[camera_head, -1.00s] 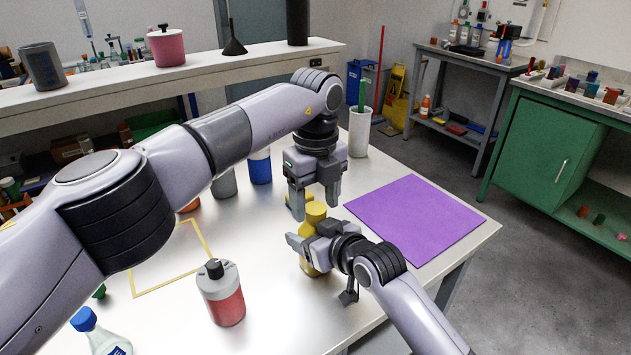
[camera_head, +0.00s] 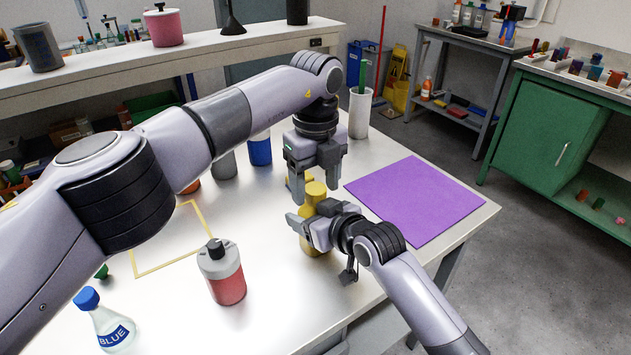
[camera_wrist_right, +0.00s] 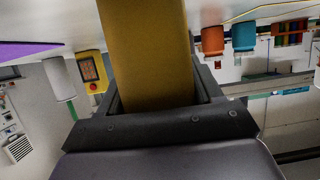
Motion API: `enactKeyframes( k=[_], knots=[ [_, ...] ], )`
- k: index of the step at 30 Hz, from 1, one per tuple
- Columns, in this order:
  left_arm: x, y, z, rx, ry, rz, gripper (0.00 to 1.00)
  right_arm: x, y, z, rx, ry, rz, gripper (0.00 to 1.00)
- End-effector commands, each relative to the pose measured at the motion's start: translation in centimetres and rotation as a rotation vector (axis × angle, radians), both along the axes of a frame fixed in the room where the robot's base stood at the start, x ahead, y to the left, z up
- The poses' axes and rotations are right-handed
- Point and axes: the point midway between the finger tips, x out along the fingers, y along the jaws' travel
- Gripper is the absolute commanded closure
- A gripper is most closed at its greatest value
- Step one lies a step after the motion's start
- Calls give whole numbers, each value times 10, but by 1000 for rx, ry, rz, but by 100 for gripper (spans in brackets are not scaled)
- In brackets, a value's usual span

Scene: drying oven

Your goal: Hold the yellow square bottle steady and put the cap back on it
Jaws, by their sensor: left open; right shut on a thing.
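The yellow square bottle (camera_head: 312,243) stands upright on the steel table, with a round yellow top (camera_head: 315,189). I cannot tell whether that top is the cap or the neck. My right gripper (camera_head: 309,230) is shut on the bottle's body from the front right. In the right wrist view the bottle's flat yellow side (camera_wrist_right: 148,50) fills the space between the fingers. My left gripper (camera_head: 313,192) points down, open, with its fingertips at the bottle's top. The fingers and right gripper hide part of the bottle.
A red bottle with a grey top (camera_head: 222,275) and a blue-capped flask (camera_head: 107,325) stand at front left. A purple mat (camera_head: 415,200) lies right. A white cylinder (camera_head: 360,113) and blue container (camera_head: 260,150) stand behind. A yellow device with a display (camera_wrist_right: 92,70) is near the bottle.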

Motion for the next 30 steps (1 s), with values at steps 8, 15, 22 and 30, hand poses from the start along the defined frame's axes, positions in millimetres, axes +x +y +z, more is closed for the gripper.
enactKeyframes(
  k=[8,15,22,30],
  knots=[
    [0,0,19,-1,-3,0,35,0,0,0,1,-1,0,100],
    [0,0,45,0,-1,-1,35,0,0,0,1,-1,0,100],
    [0,0,45,0,0,-1,37,0,0,0,1,-1,0,100],
    [0,-1,75,0,-2,1,37,0,0,0,1,-1,0,100]
  ],
)
